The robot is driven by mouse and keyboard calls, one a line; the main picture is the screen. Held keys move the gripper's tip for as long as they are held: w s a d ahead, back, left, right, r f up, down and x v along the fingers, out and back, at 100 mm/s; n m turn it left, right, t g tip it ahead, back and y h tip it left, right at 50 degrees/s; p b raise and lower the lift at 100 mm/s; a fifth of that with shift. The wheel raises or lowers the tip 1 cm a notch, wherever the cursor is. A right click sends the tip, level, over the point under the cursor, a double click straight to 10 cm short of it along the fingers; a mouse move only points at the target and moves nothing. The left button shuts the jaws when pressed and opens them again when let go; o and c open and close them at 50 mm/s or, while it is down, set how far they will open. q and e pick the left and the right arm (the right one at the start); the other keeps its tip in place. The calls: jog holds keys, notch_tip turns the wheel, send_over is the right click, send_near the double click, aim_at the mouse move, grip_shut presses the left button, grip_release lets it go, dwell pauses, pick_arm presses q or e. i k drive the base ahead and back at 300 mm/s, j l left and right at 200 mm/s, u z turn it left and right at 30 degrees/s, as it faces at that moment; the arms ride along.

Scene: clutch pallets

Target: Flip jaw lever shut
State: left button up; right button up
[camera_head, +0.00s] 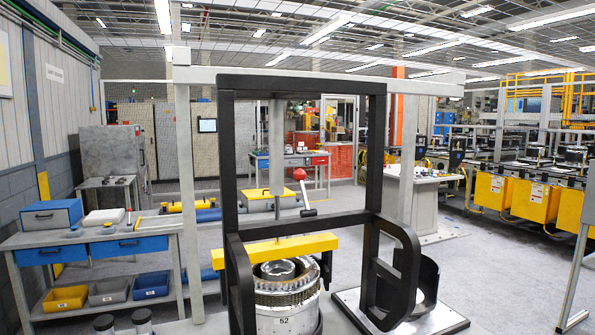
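The jaw lever (304,193) stands near the middle of the view, with a red ball knob at its upper end and a short grey-black piece at its lower end. It points upward, tilted slightly left. Below it a yellow bar (290,246) runs across, above a round metal clutch stack (283,310) marked 52. A black upright frame (378,150) surrounds the lever in the picture, with curved black side guards. How the lever joins the bar or frame is unclear. Neither of my grippers is in view.
A grey gantry (187,190) stands around the frame. A dark curved holder (428,285) sits on a pale plate at right. At left is a workbench (100,237) with blue drawers and bins. Open grey floor lies behind. Yellow-fronted conveyors (540,200) stand far right.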

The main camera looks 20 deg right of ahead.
aim_at(299, 175)
jog(key=i+l, duration=0.15)
jog(key=l, duration=0.25)
jog(key=i+l, duration=0.15)
jog(key=l, duration=0.2)
jog(key=i+l, duration=0.15)
jog(key=l, duration=0.25)
